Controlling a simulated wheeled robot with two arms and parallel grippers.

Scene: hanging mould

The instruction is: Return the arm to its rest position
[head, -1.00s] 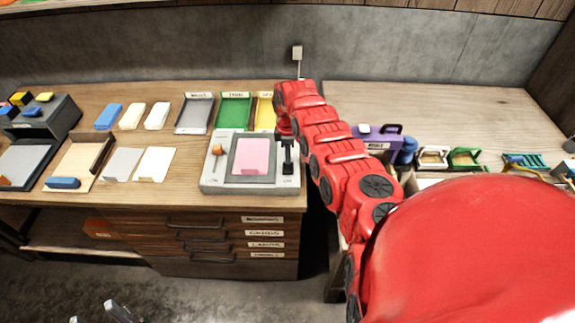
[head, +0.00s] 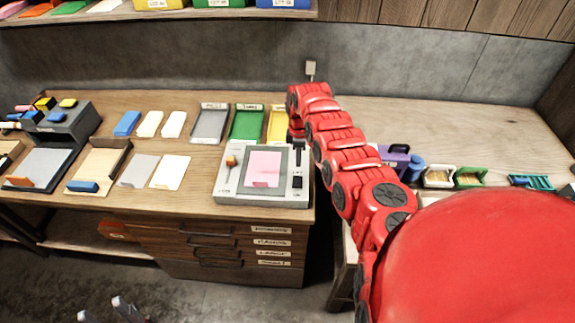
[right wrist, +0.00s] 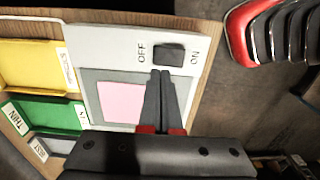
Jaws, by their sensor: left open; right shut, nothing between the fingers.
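My right arm reaches over the grey-white device (head: 225,186) from the right in the head view. Its gripper (right wrist: 160,74) is shut and empty in the right wrist view, with the fingertips beside the black switch (right wrist: 168,53) marked OFF and ON. I cannot tell whether they touch it. The switch also shows at the device's front right corner in the head view (head: 297,182). A pink sheet (head: 264,167) lies on the device's plate. My left gripper (head: 100,309) is at the bottom left edge of the head view, open and empty, low in front of the bench.
Grey, green and yellow trays (head: 248,122) stand behind the device. Small blocks and boards lie left on the bench (head: 190,208). A purple item (head: 396,156) and small frames are right of my arm. A shelf with bins (head: 225,14) hangs above.

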